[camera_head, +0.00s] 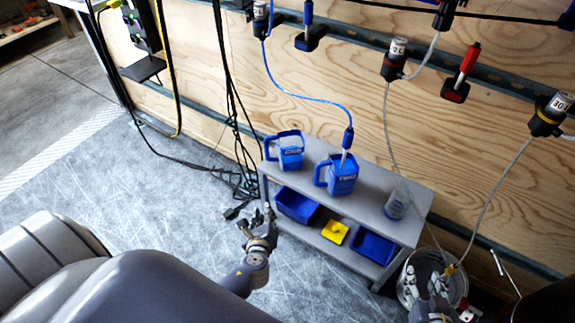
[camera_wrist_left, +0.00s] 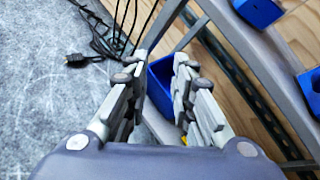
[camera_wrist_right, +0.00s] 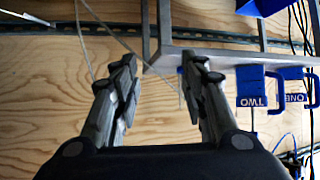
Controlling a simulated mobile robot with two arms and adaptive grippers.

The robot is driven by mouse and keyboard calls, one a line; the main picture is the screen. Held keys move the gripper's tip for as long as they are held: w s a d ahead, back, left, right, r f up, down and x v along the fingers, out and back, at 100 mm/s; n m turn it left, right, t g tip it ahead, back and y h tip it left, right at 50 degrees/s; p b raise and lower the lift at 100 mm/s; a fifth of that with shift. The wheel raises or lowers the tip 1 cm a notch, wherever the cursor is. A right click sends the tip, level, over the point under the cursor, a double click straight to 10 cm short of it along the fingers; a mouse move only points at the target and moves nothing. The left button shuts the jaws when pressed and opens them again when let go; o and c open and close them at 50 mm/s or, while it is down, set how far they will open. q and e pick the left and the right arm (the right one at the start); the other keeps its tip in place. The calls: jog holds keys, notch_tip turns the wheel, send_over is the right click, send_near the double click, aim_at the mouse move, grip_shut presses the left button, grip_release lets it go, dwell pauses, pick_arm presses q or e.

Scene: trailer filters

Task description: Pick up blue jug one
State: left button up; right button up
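Blue jug one (camera_head: 290,155) stands upright on the left end of the grey bench top (camera_head: 372,187). Its "ONE" label shows upside down in the right wrist view (camera_wrist_right: 293,88), beside a second blue jug (camera_wrist_right: 250,88) labelled "TWO". In the head view, jug two (camera_head: 343,180) stands right of jug one. My left gripper (camera_head: 256,216) is open and empty, in front of the bench's left end and below the top. A blue jug, seemingly jug one, is cut off at the top of the left wrist view (camera_wrist_left: 258,9). My right gripper (camera_wrist_right: 160,80) is open and empty.
Blue bins (camera_head: 297,206) and a yellow one (camera_head: 335,232) sit on the lower shelf. A blue hose (camera_head: 305,97) runs down to jug two. Black cables (camera_head: 235,140) hang left of the bench. A white bucket (camera_head: 410,285) stands at right.

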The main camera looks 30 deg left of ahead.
aim_at(267, 154)
pick_arm(q)
jog(key=w+a+r+m+t+y+b, duration=0.1)
jog(key=w+r, duration=0.2)
jog(key=w+a+r+m+t+y+b, duration=0.1)
jog(key=w+r+m+t+b, duration=0.1)
jog(key=w+r, duration=0.1)
jog(key=w+a+r+m+t+y+b, duration=0.1)
jog(key=w+r+m+b, duration=0.1)
jog(key=r, duration=0.3)
jog(key=shift+w+a+r, duration=0.2)
jog(key=shift+w+a, duration=0.1)
jog(key=shift+w, duration=0.25)
jog(key=b+x, duration=0.1)
jog(key=x, duration=0.4)
jog(key=shift+r, duration=0.15)
jog(key=shift+w+a, duration=0.25)
jog(key=shift+w, duration=0.15)
pick_arm(e)
notch_tip(267, 154, up, 21)
jog(key=w+a+t+y, duration=0.1)
jog(key=t+y, duration=0.1)
jog(key=t, duration=0.6)
jog(key=shift+w+a, duration=0.15)
jog(key=shift+a, duration=0.25)
pick_arm(q)
jog(key=shift+c, duration=0.5)
jog(key=shift+r, duration=0.1)
grip_shut()
